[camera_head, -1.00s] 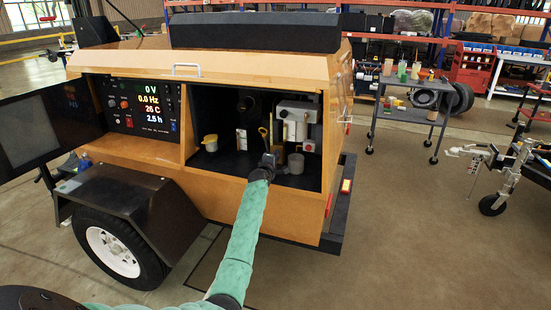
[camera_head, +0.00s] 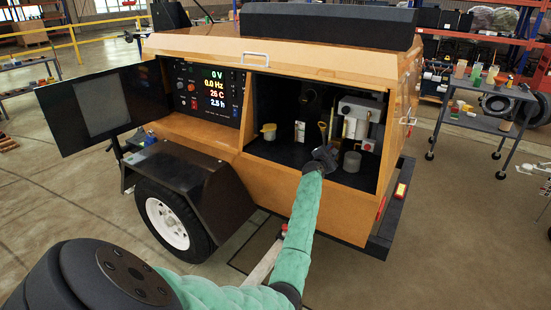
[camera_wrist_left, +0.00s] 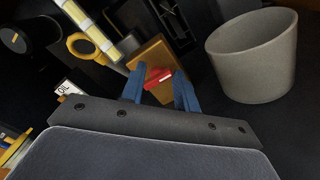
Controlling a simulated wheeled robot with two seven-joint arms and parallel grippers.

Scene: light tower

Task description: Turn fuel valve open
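The fuel valve appears to be the red lever (camera_wrist_left: 158,77) on a tan block (camera_wrist_left: 150,60) in the left wrist view. In the head view I cannot make it out; my gripper hides that spot. My left gripper (camera_head: 326,155) reaches into the open compartment of the orange generator trailer (camera_head: 330,205). Its two blue fingers (camera_wrist_left: 160,90) are apart, with the red lever seen in the gap between them. I cannot tell whether they touch it. My right gripper is not in view.
A grey cup (camera_wrist_left: 253,55) stands close right of my fingers. A yellow ring handle (camera_wrist_left: 85,46) is at left. The compartment also holds a yellow-capped filler (camera_head: 268,132) and a grey box (camera_head: 360,115). The control panel (camera_head: 208,92) is lit. A cart (camera_head: 485,124) stands right.

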